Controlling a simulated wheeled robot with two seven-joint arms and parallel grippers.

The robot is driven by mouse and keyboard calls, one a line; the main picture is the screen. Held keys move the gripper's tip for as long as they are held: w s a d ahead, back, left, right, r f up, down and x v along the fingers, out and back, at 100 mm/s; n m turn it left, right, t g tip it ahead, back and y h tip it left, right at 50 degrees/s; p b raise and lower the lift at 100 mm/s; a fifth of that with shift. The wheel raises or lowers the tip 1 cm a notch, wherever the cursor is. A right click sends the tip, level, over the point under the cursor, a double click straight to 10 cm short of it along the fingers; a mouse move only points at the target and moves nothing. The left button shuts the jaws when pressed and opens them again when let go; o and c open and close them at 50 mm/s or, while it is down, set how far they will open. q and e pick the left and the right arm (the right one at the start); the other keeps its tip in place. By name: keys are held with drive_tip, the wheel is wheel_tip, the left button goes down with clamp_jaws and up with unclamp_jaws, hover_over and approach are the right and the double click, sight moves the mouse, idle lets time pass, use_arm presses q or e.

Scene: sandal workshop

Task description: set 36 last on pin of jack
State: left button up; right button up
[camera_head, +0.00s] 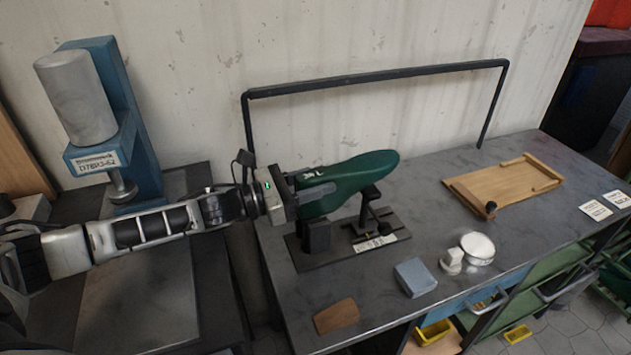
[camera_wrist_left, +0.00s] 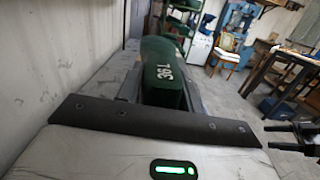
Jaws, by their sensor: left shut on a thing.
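The green last (camera_head: 352,178) is held level in my left gripper (camera_head: 318,196), which is shut on its near end. It also shows in the left wrist view (camera_wrist_left: 163,75), with white marking that seems to read 36. The jack (camera_head: 388,222) stands on the bench on a dark base plate, with a black block at its left and a post with a small top. The last is over the jack in the head view. The block's upper end is hidden behind the last and gripper, and I cannot tell whether they touch.
A black rail (camera_head: 380,80) runs along the back of the bench (camera_head: 450,290). A wooden board (camera_head: 505,185) lies at the right. A blue-grey block (camera_head: 414,277), a round tin (camera_head: 477,248) and a brown piece (camera_head: 336,316) lie in front. A blue press (camera_head: 125,120) stands at left.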

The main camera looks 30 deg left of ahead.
use_arm(q)
drive_tip(key=shift+s+d+f, duration=0.1)
drive_tip(key=shift+d+f, duration=0.05)
drive_tip(key=shift+f, duration=0.3)
drive_tip(key=o, duration=1.1)
wheel_tip(320, 180, up, 3)
drive_tip(key=s+d+r, duration=0.2)
drive_tip(key=s+r, duration=0.1)
drive_tip(key=s, duration=0.1)
drive_tip(key=s+d+r, duration=0.2)
drive_tip(key=s+r, duration=0.1)
drive_tip(key=s, duration=0.1)
drive_tip(key=s+d+r+b, duration=0.1)
drive_tip(key=s+d+r, duration=0.1)
drive_tip(key=s+r, duration=0.2)
drive_tip(key=shift+s, duration=0.3)
